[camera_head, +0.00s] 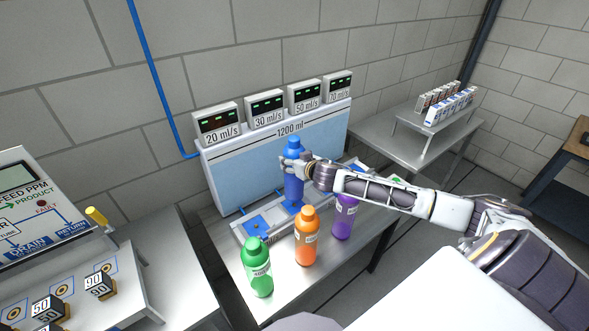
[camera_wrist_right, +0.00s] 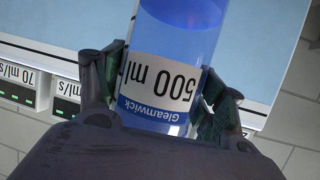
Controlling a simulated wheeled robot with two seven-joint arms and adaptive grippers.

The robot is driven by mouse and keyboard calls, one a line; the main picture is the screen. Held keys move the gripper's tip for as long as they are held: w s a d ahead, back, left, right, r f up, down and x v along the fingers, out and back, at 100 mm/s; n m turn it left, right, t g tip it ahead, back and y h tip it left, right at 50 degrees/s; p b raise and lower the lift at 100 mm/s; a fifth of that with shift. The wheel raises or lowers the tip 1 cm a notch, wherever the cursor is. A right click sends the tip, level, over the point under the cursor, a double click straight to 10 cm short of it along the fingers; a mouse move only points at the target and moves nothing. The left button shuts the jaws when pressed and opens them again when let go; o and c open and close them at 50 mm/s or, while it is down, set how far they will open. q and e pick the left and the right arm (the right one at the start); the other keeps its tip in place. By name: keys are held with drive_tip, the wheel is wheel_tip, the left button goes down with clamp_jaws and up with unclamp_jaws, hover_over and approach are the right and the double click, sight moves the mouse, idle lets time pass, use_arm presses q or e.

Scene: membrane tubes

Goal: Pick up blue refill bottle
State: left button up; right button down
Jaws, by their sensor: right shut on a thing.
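The blue refill bottle (camera_head: 292,183) stands upright in the head view, in front of the light-blue tank panel. In the right wrist view the bottle (camera_wrist_right: 172,60) fills the middle, with a label reading 500 ml. My right gripper (camera_head: 304,164) reaches in from the right and is shut on the bottle near its upper part. In the right wrist view its two fingers sit on either side of the bottle (camera_wrist_right: 160,95). Whether the bottle's base touches the surface below is hard to tell. My left gripper is not in view.
Green (camera_head: 257,268), orange (camera_head: 306,237) and purple (camera_head: 343,215) bottles stand close by on the metal table (camera_head: 290,280). A tray with blue pads (camera_head: 256,224) lies behind them. Flow displays (camera_head: 265,110) top the tank (camera_head: 240,172). A control panel (camera_head: 45,215) stands at left.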

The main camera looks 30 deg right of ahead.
sight(294, 151)
drive_tip(key=shift+r, duration=2)
